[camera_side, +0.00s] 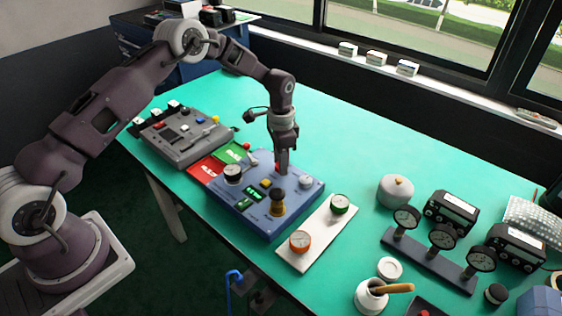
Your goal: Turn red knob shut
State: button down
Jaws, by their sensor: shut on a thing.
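A blue control panel (243,215) sits on the green table. My gripper (283,170) points straight down at the panel's far edge. It is shut on the red knob (278,167); only a small red patch shows, since the fingers hide most of it. The knob's turn angle cannot be told. The panel also bears a dial with a white face (233,172), a lit green display (252,194), a yellow-topped black knob (278,201) and a pale round knob (306,182).
A white plate (318,235) with an orange-red dial (300,241) and a green dial (340,203) lies right of the panel. A grey panel (181,139) and red and green cards (207,168) lie left. Gauges (442,237) stand at right. The far table is clear.

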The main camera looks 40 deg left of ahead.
jog(key=shift+r+m, duration=0.1)
jog(key=shift+m, duration=0.3)
jog(key=c, duration=1)
grip_release()
notch_tip(320, 180, up, 7)
